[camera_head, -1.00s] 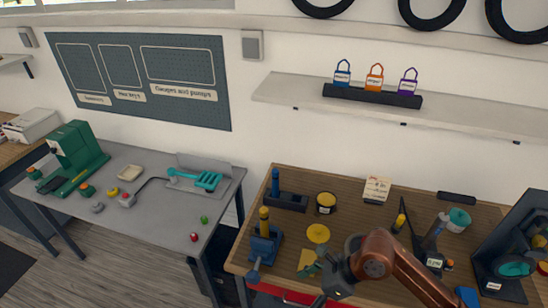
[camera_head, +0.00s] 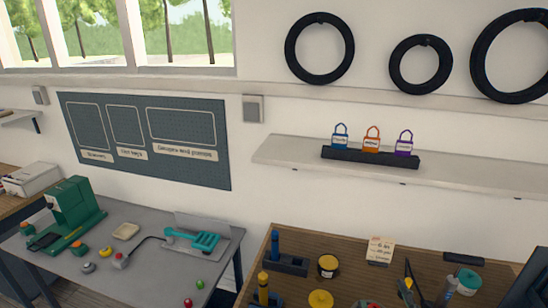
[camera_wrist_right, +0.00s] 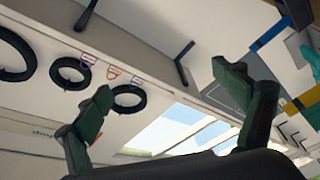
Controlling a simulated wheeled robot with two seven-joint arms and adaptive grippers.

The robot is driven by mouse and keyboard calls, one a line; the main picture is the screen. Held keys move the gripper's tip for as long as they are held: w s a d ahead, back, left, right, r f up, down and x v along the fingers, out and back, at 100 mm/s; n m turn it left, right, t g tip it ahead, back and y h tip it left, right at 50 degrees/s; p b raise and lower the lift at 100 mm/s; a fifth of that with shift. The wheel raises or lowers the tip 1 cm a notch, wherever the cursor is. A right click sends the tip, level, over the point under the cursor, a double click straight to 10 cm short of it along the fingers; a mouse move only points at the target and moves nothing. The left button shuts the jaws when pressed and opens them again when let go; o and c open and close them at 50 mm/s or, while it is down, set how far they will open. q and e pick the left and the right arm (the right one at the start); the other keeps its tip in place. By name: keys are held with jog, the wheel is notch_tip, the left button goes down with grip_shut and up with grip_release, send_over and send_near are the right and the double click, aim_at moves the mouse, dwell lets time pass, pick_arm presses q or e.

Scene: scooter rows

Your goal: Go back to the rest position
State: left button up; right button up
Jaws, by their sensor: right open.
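My right gripper (camera_wrist_right: 164,84) shows in the right wrist view with its two dark green fingers spread apart. Nothing is between them. Behind the fingers are the wall, the tyres and a bright window, seen upside down. In the head view I cannot clearly make out the right gripper at the bottom edge. My left gripper is in neither view.
A wooden bench (camera_head: 300,237) with tools and tins is at the lower right. A grey table (camera_head: 150,218) with a green machine (camera_head: 75,212) is at the left. A wall shelf (camera_head: 470,172) holds three padlocks. Tyres (camera_head: 319,48) hang above.

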jog(key=s+d+f+m+g+h, duration=0.1)
jog(key=s+d+f+m+g, duration=0.1)
jog(key=f, duration=0.5)
jog(key=s+d+f+m+g+h, duration=0.1)
jog(key=s+d+f+m+g, duration=0.2)
jog(key=f, duration=0.4)
jog(key=s+d+f+m+g+h, duration=0.1)
jog(key=s+d+f+m+g, duration=0.1)
jog(key=f, duration=0.5)
jog(key=shift+s+d+f+m+g+h, duration=0.15)
jog(key=shift+s+d+g, duration=0.3)
jog(key=shift+s, duration=0.15)
jog(key=shift+s+d+f+m+g+h, duration=0.15)
jog(key=shift+s+d+g, duration=0.25)
jog(key=shift+s, duration=0.2)
jog(key=s+a+f+m+g+y, duration=0.15)
jog(key=s+f+g, duration=0.25)
jog(key=s+f, duration=0.4)
jog(key=s+a+f+m+g+y, duration=0.15)
jog(key=s+f+g, duration=0.35)
jog(key=s, duration=0.6)
notch_tip(320, 180, down, 27)
jog(key=s+a+f+n+g, duration=0.1)
jog(key=s+f, duration=1.8)
jog(key=f, duration=0.1)
jog(key=shift+s+f, duration=0.3)
jog(key=shift+f, duration=0.05)
